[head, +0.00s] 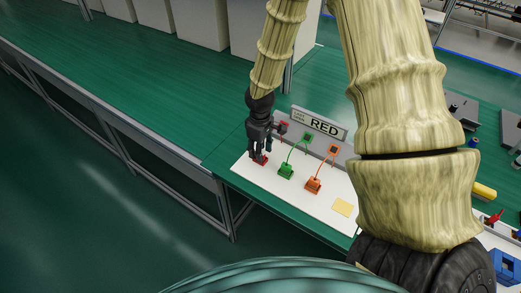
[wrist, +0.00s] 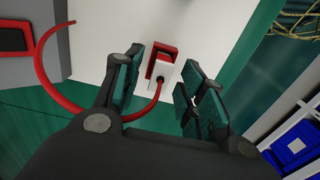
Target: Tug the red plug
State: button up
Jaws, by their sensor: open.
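The red plug (head: 261,160) sits on the white board at its left end, partly hidden by my gripper in the head view. In the wrist view the red plug (wrist: 161,67) shows as a red and white block between the fingers, a little beyond their tips. A red cable (wrist: 70,101) curves from it to a grey panel with a red socket (wrist: 13,39). My gripper (head: 258,154) is above the plug with its fingers pointing down. In the wrist view my gripper (wrist: 160,75) is open, one finger on each side of the plug, apparently not touching it.
A green plug (head: 286,172) and an orange plug (head: 313,185) stand right of the red one, each with a cable. A yellow note (head: 342,207) lies on the white board (head: 265,180). Blue bins (head: 506,267) are far right.

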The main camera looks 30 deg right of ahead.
notch_tip(320, 180, up, 12)
jog(key=shift+f, duration=0.2)
dwell(0.4)
